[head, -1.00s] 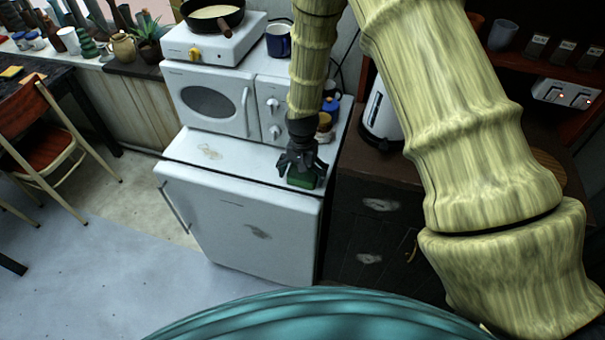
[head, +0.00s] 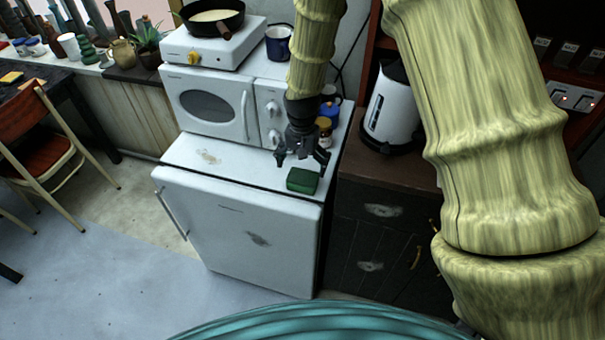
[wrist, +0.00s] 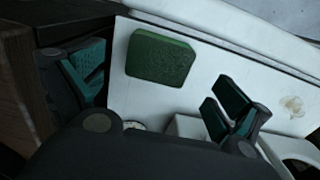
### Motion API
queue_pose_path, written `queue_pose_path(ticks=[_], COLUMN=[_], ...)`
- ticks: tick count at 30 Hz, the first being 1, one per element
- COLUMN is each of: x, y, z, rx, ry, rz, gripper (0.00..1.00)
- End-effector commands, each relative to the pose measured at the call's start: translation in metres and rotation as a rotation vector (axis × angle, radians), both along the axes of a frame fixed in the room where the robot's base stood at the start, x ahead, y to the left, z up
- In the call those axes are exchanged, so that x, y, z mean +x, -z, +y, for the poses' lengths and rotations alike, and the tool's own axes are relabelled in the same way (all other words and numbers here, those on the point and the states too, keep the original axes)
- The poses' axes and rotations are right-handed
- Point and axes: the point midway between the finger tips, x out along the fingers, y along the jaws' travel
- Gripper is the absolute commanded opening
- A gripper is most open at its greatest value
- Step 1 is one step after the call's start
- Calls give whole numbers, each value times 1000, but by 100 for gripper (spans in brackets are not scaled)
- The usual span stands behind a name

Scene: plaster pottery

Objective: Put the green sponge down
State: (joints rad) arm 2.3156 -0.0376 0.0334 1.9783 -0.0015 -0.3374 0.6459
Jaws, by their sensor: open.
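The green sponge (head: 302,180) lies flat on the white top of the small fridge (head: 240,186), near its front right edge. It also shows in the wrist view (wrist: 160,57), resting on the white surface with nothing touching it. My gripper (head: 303,160) is open and empty, just above and behind the sponge. In the wrist view its two fingers (wrist: 160,95) with teal pads are spread wide apart, with the sponge clear of both.
A white microwave (head: 215,103) stands behind on the fridge top, with a hotplate and pan (head: 214,17) on it. Small jars (head: 324,127) stand close behind my gripper. A kettle (head: 392,108) stands on the dark cabinet to the right. The fridge top left of the sponge is clear.

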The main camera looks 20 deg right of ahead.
Motion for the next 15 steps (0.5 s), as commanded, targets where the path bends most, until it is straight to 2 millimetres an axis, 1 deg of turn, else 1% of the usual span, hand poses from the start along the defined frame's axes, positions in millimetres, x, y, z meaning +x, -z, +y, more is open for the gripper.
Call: queue_pose_path(ticks=[9,15], x=[0,0], y=[-35,-50], z=[0,0], rx=[0,0], ry=[1,1], rz=[-1,0], gripper=[100,100])
